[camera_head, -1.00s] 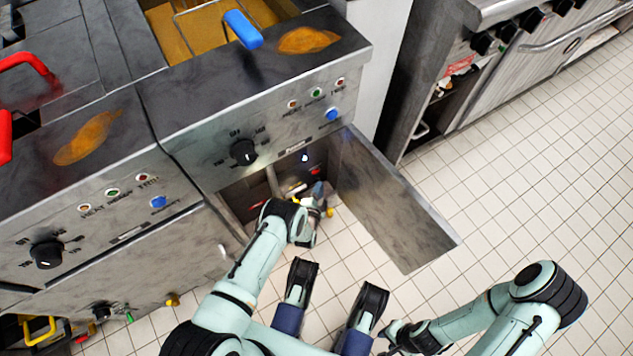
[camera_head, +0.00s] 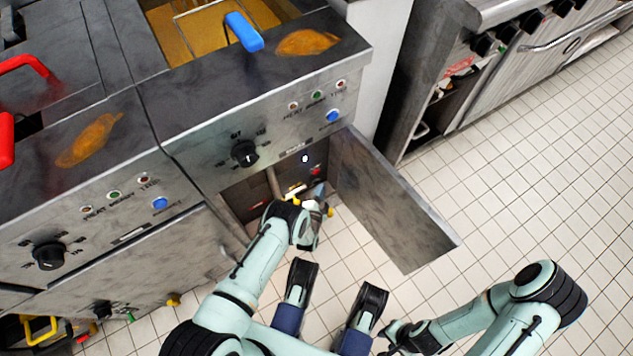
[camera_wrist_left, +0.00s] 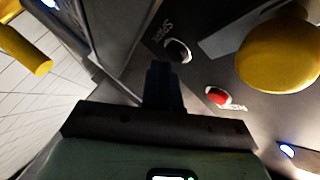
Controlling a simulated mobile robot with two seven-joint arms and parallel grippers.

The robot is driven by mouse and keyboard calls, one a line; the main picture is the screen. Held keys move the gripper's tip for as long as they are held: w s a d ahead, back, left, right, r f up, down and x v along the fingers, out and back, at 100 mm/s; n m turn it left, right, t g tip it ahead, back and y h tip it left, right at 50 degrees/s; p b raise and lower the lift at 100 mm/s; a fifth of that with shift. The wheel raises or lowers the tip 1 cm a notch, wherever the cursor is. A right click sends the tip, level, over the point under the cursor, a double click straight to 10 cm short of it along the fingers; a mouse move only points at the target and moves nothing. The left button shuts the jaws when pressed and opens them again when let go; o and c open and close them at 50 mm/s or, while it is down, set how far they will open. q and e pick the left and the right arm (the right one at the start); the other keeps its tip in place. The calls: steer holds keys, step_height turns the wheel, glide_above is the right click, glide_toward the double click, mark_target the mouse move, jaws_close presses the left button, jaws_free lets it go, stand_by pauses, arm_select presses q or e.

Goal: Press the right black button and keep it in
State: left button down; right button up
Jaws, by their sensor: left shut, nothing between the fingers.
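The black button (camera_wrist_left: 178,50) shows in the left wrist view as a dark oval in a pale ring on a dark panel. It sits just beyond and to the right of my left gripper's fingertips (camera_wrist_left: 165,72). The fingers are shut and empty; a gap or contact with the button cannot be told. In the head view my left gripper (camera_head: 318,196) reaches into the open cabinet under the right fryer (camera_head: 285,120), and the black button cannot be made out there. My right gripper (camera_head: 393,342) is low in the head view, away from the fryers, its fingers unclear.
A red button (camera_wrist_left: 218,97) sits near the black one. A large yellow handle (camera_wrist_left: 280,52) is at the wrist view's right. The open cabinet door (camera_head: 395,205) stands to the right of my left gripper. Tiled floor (camera_head: 540,190) is clear on the right.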

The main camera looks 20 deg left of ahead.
arm_select(q)
steer(key=s+d, duration=0.1)
steer(key=d, duration=0.1)
steer(key=s+d+p, duration=0.1)
steer(key=s+d, duration=0.1)
stand_by(0.7)
